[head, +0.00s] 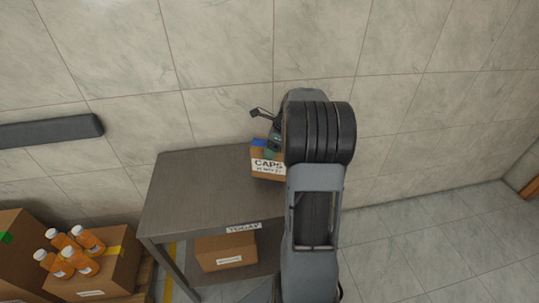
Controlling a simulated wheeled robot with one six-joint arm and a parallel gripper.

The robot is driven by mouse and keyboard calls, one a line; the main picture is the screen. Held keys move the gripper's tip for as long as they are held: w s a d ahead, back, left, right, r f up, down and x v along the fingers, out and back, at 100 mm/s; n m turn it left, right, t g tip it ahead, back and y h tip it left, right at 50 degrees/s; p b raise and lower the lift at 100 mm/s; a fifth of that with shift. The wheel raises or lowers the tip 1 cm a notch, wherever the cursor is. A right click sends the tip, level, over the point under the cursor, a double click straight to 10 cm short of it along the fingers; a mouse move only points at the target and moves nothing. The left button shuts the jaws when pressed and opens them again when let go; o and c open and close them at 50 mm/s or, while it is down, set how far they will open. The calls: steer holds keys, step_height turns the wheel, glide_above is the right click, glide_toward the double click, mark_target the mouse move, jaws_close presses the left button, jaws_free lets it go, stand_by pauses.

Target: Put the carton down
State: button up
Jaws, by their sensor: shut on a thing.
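The carton (267,174) is a small brown box with a white label reading "CAPS". It is at the right end of the grey table (190,195), and blue and green show at its open top. I cannot tell whether it rests on the table or is held just above it. My gripper (271,139) is at the carton's top edge and shut on it. My arm hides the carton's right side and most of the gripper's fingers.
A closed carton (226,252) sits on the table's lower shelf. At the lower left, several orange bottles (70,252) stand on a brown box (112,272). A tiled wall is behind the table. The left tabletop is bare, and the floor (430,245) at right is clear.

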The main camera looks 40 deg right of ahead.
steer(key=shift+s+x, duration=0.2)
steer(key=shift+x, duration=0.75)
steer(key=shift+s+x, duration=0.2)
steer(key=shift+x, duration=0.7)
steer(key=shift+d+f, duration=0.15)
steer(key=shift+f, duration=0.1)
steer(key=shift+f, duration=0.15)
steer(key=o, duration=1.4)
steer(key=v, duration=1.1)
steer(key=shift+r, duration=0.4)
steer(key=s+a+r+n+g+h, duration=0.1)
steer(key=s+a+n, duration=0.1)
steer(key=a+n, duration=0.6)
steer(key=s+a+r+n+h, duration=0.1)
steer(key=s+a+n, duration=0.2)
steer(key=a+n, duration=0.45)
steer(key=s+a+f+n, duration=0.1)
steer(key=s+a+n, duration=0.2)
steer(key=n, duration=0.1)
steer(key=s+a+f+n, duration=0.1)
steer(key=s+a+n, duration=0.2)
steer(key=a+n, duration=0.1)
steer(key=s+a+f+n+t+h, duration=0.1)
steer(key=s+a+f+n, duration=0.1)
steer(key=s+a+n, duration=0.1)
steer(key=shift+s+a+f+n, duration=0.1)
steer(key=shift+a+n, duration=0.2)
steer(key=shift+n, duration=0.35)
